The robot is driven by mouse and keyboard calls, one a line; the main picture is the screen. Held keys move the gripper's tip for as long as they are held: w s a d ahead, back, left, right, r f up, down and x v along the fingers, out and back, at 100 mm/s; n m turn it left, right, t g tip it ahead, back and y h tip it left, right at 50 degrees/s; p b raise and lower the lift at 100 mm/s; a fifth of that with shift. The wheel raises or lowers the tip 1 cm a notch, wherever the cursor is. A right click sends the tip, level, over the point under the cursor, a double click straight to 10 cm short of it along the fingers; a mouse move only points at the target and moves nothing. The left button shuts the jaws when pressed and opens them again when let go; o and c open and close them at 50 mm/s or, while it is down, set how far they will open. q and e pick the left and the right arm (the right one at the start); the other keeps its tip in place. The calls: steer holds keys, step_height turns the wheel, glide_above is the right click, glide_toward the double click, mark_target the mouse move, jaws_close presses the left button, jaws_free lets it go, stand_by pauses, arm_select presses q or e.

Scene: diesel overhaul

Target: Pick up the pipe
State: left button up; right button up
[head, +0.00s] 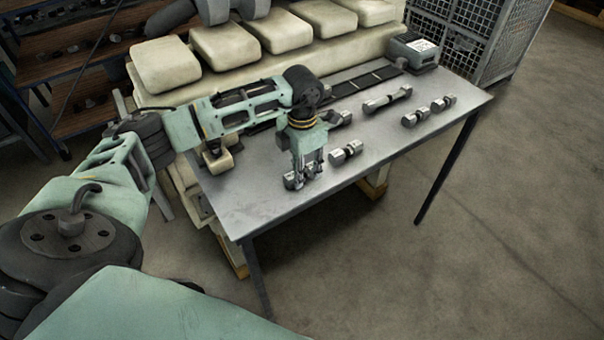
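Several grey metal pipe pieces lie on the metal table (255,205). The longest pipe piece (387,99) lies toward the back right. A short pipe piece (346,152) lies right of my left gripper (306,172), and two more (415,118) (443,103) lie near the right edge. My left gripper points down near the table's front edge, with its fingers at another short pipe piece (291,181). The fingers partly cover this piece. I cannot tell whether they are closed on it. One more piece (342,118) is partly hidden behind my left wrist. My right gripper is not in view.
A large cream engine block (225,45) with several covers stands behind the table. A grey box (413,50) sits at the table's back right corner beside a dark slotted strip (367,80). Wire mesh crates (485,30) stand behind. Floor at right is clear.

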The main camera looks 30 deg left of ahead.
arm_select(q)
jaws_close()
steer(key=shift+w+r, duration=0.1)
steer(key=shift+r, duration=0.05)
